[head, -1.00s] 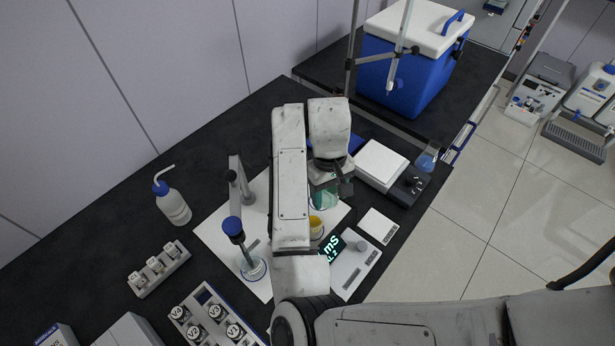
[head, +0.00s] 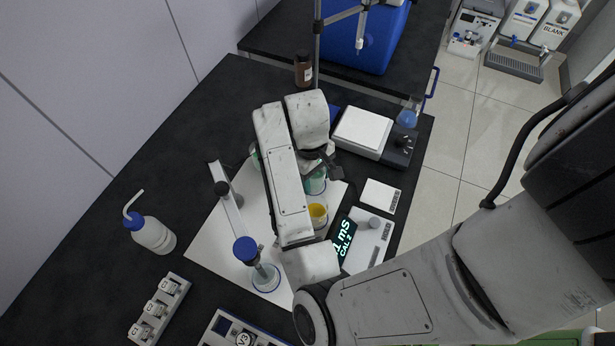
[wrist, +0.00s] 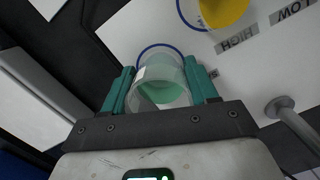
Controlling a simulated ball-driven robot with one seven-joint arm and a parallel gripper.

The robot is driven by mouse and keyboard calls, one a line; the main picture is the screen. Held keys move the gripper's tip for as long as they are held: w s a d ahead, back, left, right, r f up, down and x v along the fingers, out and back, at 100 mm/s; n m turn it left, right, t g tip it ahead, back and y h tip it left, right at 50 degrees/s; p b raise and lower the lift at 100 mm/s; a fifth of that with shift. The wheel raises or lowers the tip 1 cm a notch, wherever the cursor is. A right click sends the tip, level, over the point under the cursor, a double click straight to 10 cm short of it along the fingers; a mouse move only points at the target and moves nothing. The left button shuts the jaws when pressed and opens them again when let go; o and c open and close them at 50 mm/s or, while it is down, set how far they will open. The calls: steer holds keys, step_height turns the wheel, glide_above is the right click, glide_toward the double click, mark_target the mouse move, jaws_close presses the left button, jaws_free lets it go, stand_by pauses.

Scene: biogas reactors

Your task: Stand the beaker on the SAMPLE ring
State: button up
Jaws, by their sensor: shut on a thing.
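My gripper (wrist: 160,88) has teal fingers and is shut on a clear beaker (wrist: 162,93) with pale green liquid. The beaker also shows in the head view (head: 316,186), partly hidden by my wrist. In the wrist view, a blue ring (wrist: 158,46) on the white mat shows just past the beaker's far edge; the beaker covers the rest of it. A label beside it is mostly hidden by a finger, with only a first letter like S showing. I cannot tell whether the beaker touches the mat.
A cup of yellow liquid (head: 318,213) stands close to the held beaker, near the HIGH label (wrist: 237,42). A meter (head: 367,242) and a balance (head: 362,133) are to the right. A stand with a blue-capped probe (head: 246,249) and a wash bottle (head: 152,234) are left.

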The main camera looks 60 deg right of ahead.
steer(key=shift+f, duration=0.25)
steer(key=shift+f, duration=0.2)
steer(key=o, duration=1.1)
